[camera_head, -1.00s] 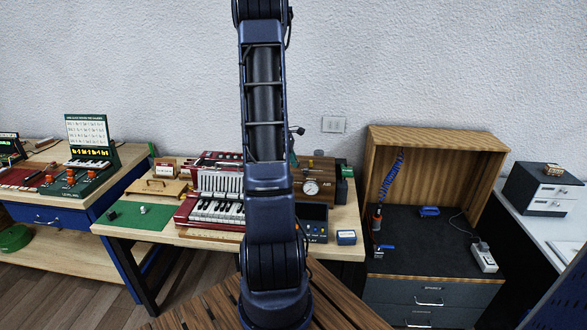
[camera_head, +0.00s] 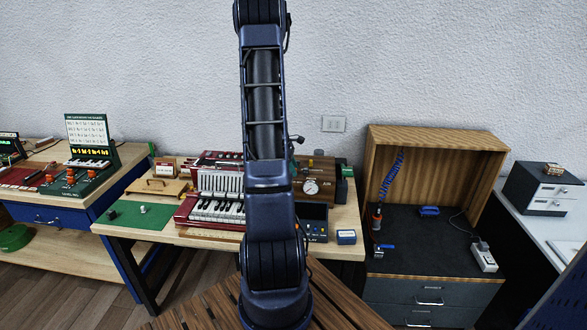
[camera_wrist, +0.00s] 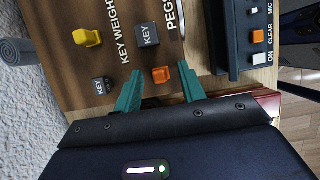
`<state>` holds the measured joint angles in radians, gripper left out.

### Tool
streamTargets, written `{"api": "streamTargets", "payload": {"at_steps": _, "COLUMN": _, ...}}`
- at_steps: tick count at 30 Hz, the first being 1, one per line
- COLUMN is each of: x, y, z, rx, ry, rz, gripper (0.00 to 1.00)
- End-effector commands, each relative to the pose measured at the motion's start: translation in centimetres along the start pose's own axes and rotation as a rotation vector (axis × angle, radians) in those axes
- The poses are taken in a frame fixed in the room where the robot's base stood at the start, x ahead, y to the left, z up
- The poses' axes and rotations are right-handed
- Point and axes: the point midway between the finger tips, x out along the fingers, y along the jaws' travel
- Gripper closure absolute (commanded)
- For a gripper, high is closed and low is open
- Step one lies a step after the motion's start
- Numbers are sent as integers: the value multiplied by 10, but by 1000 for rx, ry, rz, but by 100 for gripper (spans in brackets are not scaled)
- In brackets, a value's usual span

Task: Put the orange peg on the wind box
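In the wrist view, a small orange peg (camera_wrist: 161,75) stands on a wooden surface printed "KEY WEIGHTS" and "PEGS". My gripper (camera_wrist: 159,84) is open, with its two teal fingertips on either side of the peg. A gap shows on both sides, so the fingers do not hold it. In the head view, the wind box (camera_head: 324,168) is a brown wooden box with a round gauge and an "AIR" label, at the back right of the middle bench. My arm hides part of the bench and most of my gripper there.
A yellow peg-like piece (camera_wrist: 87,38) and dark key weights (camera_wrist: 146,34) stand close by in the wrist view. A dark button panel (camera_wrist: 250,40) borders the wooden surface. In the head view, a red keyboard model (camera_head: 212,205) stands left of my arm.

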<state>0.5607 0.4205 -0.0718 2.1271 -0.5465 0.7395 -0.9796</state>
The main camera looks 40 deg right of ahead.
Motion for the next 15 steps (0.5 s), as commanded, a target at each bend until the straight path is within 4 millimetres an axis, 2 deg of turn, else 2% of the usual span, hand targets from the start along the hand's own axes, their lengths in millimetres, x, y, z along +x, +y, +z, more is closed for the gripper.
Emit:
{"api": "streamTargets", "payload": {"at_steps": 5, "x": -4, "y": 0, "z": 1, "rx": 0, "ry": 0, "rz": 1, "gripper": 60}}
{"api": "streamTargets", "payload": {"at_steps": 8, "x": -15, "y": 1, "z": 1, "rx": 0, "ry": 0, "rz": 2, "gripper": 60}}
{"api": "streamTargets", "payload": {"at_steps": 15, "x": -59, "y": 1, "z": 1, "rx": 0, "ry": 1, "rz": 4, "gripper": 60}}
